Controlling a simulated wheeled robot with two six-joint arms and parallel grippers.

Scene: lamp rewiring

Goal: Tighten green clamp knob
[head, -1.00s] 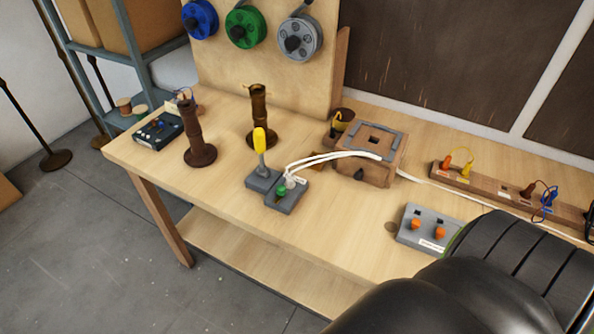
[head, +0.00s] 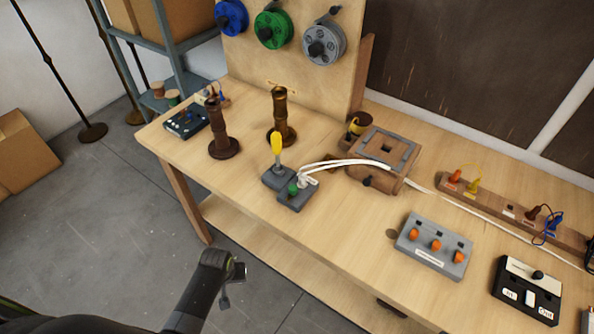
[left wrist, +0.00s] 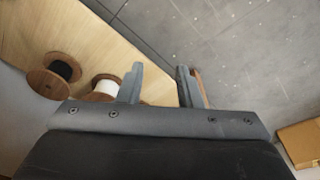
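The green clamp knob (head: 293,189) sits on a small grey clamp block (head: 297,202) near the middle of the table. White wires run from this block to a wooden box (head: 377,168). A yellow-handled tool (head: 277,145) stands upright in the grey block beside it. My left gripper (head: 233,284) is over the floor in front of the table, well apart from the knob. In the left wrist view its two fingers (left wrist: 160,84) are apart with nothing between them. The knob does not show in that view. My right gripper is not in view.
Two brown turned posts (head: 222,135) stand left of the clamp. A grey box with orange knobs (head: 434,245) and a black switch box (head: 527,290) are to the right. The table front between them and the clamp is clear. Spools (left wrist: 52,76) show in the wrist view.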

